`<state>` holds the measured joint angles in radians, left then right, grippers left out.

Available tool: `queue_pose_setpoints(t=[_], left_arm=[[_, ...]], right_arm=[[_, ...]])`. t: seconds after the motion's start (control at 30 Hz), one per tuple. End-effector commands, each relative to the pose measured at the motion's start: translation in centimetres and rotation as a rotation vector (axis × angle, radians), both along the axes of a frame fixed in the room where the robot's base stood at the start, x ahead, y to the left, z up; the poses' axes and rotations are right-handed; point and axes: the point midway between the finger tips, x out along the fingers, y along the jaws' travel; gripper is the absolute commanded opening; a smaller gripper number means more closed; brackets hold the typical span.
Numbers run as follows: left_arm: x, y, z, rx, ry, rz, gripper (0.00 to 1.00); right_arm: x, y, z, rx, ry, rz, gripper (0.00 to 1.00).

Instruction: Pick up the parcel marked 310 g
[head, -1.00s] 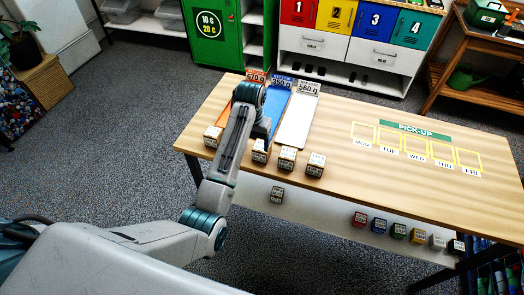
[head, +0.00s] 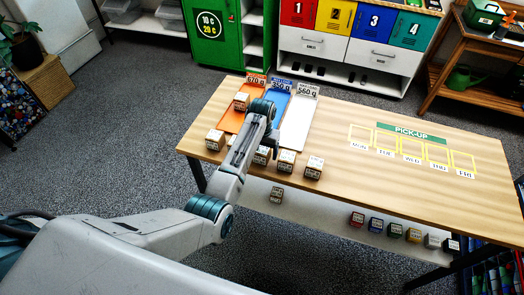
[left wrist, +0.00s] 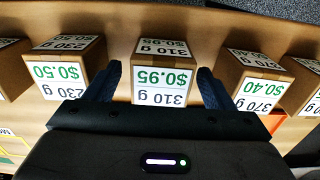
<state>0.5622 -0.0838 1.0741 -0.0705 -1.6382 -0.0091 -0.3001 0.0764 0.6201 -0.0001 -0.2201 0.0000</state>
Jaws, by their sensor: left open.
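The parcel marked 310 g is a brown cube with a white label reading 310 g and $0.95; it is in the middle of the left wrist view (left wrist: 163,75). In the head view it appears to be the parcel (head: 261,156) partly hidden by my left arm, in the row along the table's front edge. My left gripper (head: 270,142) is open just behind it, pointing down. In the left wrist view its dark blue fingers (left wrist: 160,82) show on either side of the parcel, with gaps. Whether they reach down beside it I cannot tell. My right gripper is not in view.
A 230 g parcel (left wrist: 65,65) and a 370 g parcel (left wrist: 250,78) stand close on either side. Another parcel (head: 241,101) sits on the orange strip (head: 231,121). The white strip (head: 296,122) is bare, and the table's pick-up squares (head: 411,145) look empty.

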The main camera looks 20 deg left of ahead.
Motion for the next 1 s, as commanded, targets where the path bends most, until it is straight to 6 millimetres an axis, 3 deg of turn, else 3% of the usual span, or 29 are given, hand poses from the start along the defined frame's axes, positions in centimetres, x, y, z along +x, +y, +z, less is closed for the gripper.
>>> queue_pose_setpoints(t=[0.17,0.4,0.7,1.0], left_arm=[[0.0,0.1,-1.6,0.001,0.001,0.001,0.76],[0.0,0.1,-1.8,0.000,0.000,0.001,0.76],[0.0,0.1,-1.8,0.000,0.000,0.001,0.19],[0.0,0.1,-1.6,0.000,-0.002,0.001,0.19]], right_arm=[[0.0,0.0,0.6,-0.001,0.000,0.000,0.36],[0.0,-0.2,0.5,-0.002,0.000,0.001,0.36],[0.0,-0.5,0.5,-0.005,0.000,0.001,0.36],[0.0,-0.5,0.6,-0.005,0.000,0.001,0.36]])
